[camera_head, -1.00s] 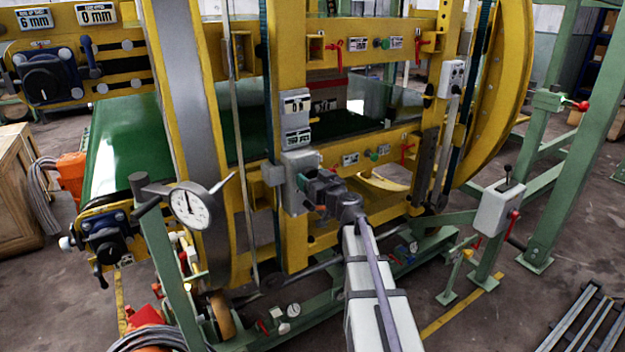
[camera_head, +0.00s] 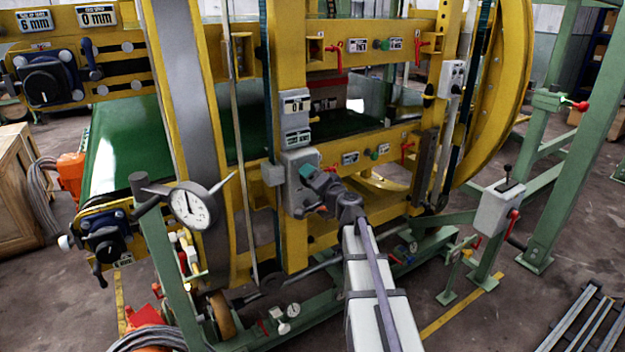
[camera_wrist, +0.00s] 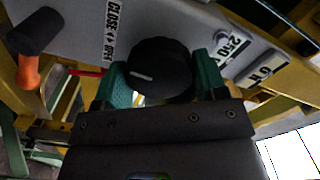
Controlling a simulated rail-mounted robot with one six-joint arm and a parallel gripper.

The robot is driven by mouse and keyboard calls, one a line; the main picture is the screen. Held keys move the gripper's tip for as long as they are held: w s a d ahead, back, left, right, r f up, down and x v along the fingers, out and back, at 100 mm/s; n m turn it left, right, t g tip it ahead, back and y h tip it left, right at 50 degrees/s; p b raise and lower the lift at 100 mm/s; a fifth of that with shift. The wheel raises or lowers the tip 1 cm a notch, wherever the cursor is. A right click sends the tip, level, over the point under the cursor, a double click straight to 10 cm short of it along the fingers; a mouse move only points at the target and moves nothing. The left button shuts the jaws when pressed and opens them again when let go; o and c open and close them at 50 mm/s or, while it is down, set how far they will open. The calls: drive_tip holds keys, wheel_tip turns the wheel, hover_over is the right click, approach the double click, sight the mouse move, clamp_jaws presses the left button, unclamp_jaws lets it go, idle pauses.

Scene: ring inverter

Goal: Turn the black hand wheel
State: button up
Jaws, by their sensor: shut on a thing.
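A round black hand wheel (camera_wrist: 158,72) with a white mark on its face shows in the wrist view, in front of a grey panel. My gripper (camera_wrist: 160,85) has its two green fingers on either side of it and is shut on it. In the head view my gripper (camera_head: 307,182) is tilted against the grey box (camera_head: 297,162) on the yellow upright. The wheel is hidden behind my gripper there.
A black-topped lever with an orange stem (camera_wrist: 32,55) stands left of the wheel in the wrist view. A dial gauge (camera_head: 189,205) stands left of my arm. Yellow beams (camera_head: 352,158) with red levers run to the right.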

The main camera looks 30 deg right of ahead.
drive_tip(key=m, duration=1.3)
drive_tip(key=shift+m, duration=0.4)
drive_tip(key=m, duration=1.2)
drive_tip(key=shift+m, duration=0.3)
drive_tip(key=o, duration=0.9)
drive_tip(key=shift+o, duration=0.2)
drive_tip(key=shift+s, duration=0.1)
